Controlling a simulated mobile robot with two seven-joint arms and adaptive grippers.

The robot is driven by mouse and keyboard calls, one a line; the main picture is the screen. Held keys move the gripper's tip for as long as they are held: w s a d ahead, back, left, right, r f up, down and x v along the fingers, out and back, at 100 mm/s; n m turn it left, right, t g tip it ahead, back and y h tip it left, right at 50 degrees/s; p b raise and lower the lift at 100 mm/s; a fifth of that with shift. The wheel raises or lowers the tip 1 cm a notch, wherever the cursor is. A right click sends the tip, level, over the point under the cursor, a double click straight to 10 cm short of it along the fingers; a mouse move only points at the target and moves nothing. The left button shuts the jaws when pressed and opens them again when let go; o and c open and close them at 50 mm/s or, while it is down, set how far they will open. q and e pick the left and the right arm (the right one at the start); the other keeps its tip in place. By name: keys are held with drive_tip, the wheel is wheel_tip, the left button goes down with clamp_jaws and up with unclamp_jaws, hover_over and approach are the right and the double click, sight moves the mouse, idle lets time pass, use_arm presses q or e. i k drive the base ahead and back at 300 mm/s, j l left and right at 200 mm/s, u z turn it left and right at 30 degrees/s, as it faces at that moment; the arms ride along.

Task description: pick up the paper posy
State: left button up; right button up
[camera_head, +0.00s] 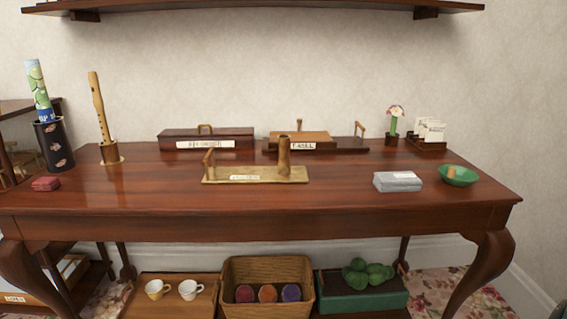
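The paper posy (395,118) stands upright in a small brown holder (391,140) at the back right of the wooden table (330,201). It has a pink flower head on a green stem or wrap. Its lower end is hidden inside the holder. Neither of my grippers shows in the head view.
A shelf (260,8) hangs above. The table's front centre is clear.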

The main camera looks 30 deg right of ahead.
sight(396, 111)
drive_tip(key=z, duration=1.7)
